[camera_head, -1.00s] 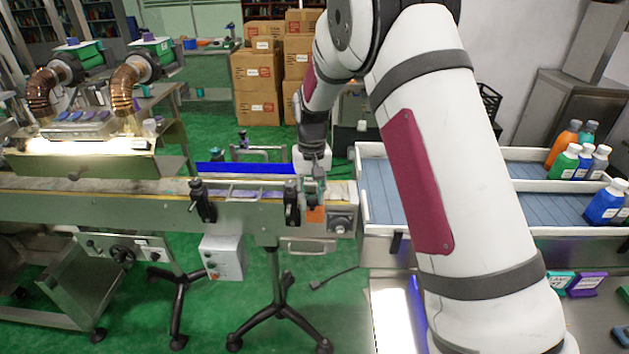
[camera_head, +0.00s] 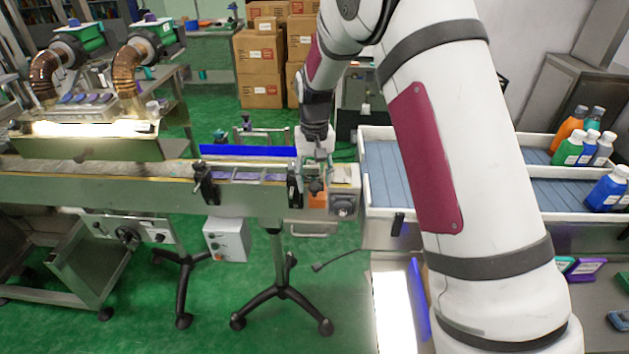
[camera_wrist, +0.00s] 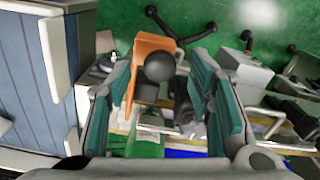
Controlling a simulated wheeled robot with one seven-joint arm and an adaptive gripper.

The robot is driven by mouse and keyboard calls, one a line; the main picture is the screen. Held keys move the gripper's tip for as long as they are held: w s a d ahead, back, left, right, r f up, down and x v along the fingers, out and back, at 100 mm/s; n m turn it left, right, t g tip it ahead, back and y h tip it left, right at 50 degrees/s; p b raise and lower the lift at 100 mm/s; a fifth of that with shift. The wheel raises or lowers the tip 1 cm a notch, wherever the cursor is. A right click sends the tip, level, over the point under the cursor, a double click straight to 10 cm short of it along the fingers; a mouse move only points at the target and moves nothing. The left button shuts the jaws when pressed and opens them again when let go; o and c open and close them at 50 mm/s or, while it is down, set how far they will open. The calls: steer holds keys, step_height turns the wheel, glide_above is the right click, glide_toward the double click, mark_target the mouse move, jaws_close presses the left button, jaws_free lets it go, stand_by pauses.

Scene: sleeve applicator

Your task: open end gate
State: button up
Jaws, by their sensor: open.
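The end gate is an orange plate (camera_head: 317,198) at the right end of the conveyor, partly hidden by my gripper in the head view. In the wrist view the orange plate (camera_wrist: 150,46) carries a round black knob (camera_wrist: 159,67). My gripper (camera_head: 316,182) is over the conveyor end, right at the gate. In the wrist view my gripper (camera_wrist: 163,95) is open, with its teal-padded fingers on either side of the knob and part of the plate. I cannot tell whether a finger touches them.
The conveyor (camera_head: 120,190) runs left, with black clamp posts (camera_head: 205,180) and a blue guide rail (camera_head: 247,151) near the gate. A blue-floored tray table (camera_head: 390,180) with bottles (camera_head: 604,190) stands close on the right. Cardboard boxes (camera_head: 260,70) are behind.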

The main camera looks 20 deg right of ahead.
step_height(320, 180, up, 11)
stand_by(0.3)
steer(key=s+d+r+t, duration=0.2)
steer(key=s+r, duration=1)
steer(key=s, duration=0.4)
steer(key=s+f+n+t, duration=0.1)
steer(key=s+t, duration=0.1)
steer(key=s, duration=1.6)
steer(key=shift+s+d+f+t, duration=0.3)
steer(key=shift+d+f+t, duration=0.05)
steer(key=shift+t, duration=0.05)
